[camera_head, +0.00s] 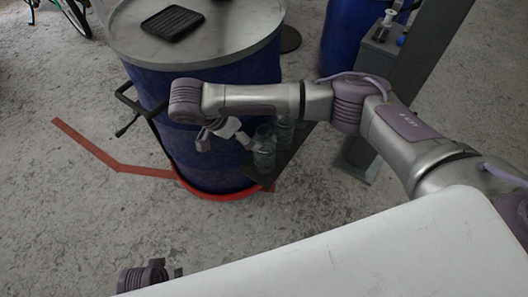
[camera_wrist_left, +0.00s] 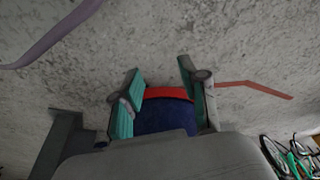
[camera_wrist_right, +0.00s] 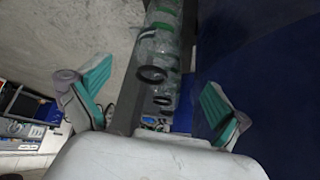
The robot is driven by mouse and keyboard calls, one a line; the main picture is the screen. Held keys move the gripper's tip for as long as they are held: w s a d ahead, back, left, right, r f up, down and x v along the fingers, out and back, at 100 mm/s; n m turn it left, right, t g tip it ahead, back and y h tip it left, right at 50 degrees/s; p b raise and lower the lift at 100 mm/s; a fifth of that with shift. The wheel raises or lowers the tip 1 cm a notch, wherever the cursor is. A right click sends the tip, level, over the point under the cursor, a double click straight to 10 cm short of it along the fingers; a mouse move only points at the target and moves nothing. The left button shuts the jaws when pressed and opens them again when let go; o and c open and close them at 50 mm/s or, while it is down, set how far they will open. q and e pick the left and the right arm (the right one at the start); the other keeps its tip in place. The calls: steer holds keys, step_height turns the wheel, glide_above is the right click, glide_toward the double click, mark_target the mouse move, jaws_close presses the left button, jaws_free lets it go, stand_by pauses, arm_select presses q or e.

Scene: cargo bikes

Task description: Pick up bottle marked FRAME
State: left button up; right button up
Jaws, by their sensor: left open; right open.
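Two clear bottles stand close together on a dark narrow shelf (camera_head: 283,166) at the side of a blue drum; one bottle (camera_head: 264,150) is nearer and the other bottle (camera_head: 284,132) is partly hidden by my right arm. In the right wrist view, clear bottles with green bands (camera_wrist_right: 158,50) show beyond and between the fingers. No FRAME marking is readable. My right gripper (camera_head: 222,138) is open and empty, just left of the nearer bottle, apart from it as far as I can tell. My left gripper (camera_wrist_left: 160,98) is open and empty, low at the front.
The blue drum (camera_head: 235,72) has a grey top (camera_head: 215,30) with a black tray (camera_head: 172,22) on it and a red band at its base. A grey post (camera_head: 425,50) and another blue drum (camera_head: 345,45) stand behind.

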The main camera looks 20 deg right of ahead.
mark_target(257, 138)
steer(key=b+x, duration=0.1)
steer(key=x, duration=0.4)
steer(key=shift+d, duration=0.1)
steer(key=b+x, duration=0.1)
steer(key=x, duration=0.3)
steer(key=shift+s+d+f, duration=0.1)
steer(key=shift+s+d, duration=0.05)
steer(key=shift+d, duration=0.1)
steer(key=shift+d+f, duration=0.15)
steer(key=shift+f, duration=0.1)
arm_select(q)
steer(key=w+v, duration=0.2)
steer(key=v, duration=0.7)
steer(key=shift+r+t, duration=0.3)
steer(key=shift+r, duration=0.15)
arm_select(e)
steer(key=c, duration=1.3)
